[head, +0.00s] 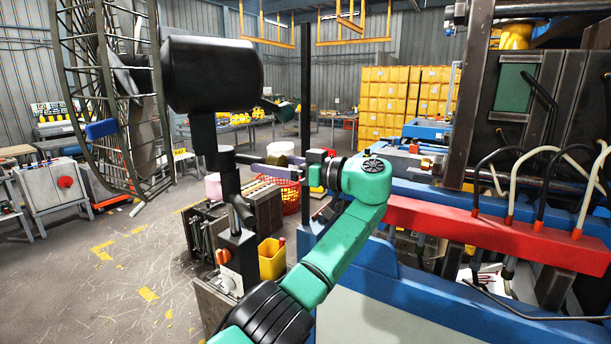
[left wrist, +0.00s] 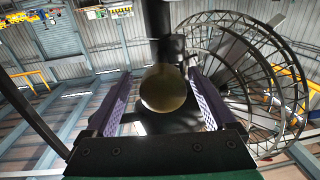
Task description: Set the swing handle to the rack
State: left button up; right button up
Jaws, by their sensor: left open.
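A round, dull olive-yellow knob (left wrist: 163,89), which looks like the end of the swing handle, shows end-on in the left wrist view. Dark machine parts stand behind it. My left gripper (head: 252,158) points left toward the black post (head: 205,130) in the head view. Its purple fingers are open, one on each side of the knob in the left wrist view (left wrist: 160,76), with gaps on both sides. How far the knob reaches between the fingers is unclear. The handle's shaft is hidden behind the knob. I cannot pick out the rack for certain. My right gripper is out of view.
A control box with a red knob (head: 223,256) and a yellow bin (head: 271,260) stand below. A big caged fan (head: 112,95) is at left. A blue machine with a red beam (head: 490,230) fills the right.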

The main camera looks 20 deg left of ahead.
pick_arm(q)
jog(key=d, duration=0.9)
jog(key=shift+d+p, duration=0.4)
jog(key=shift+p, duration=0.05)
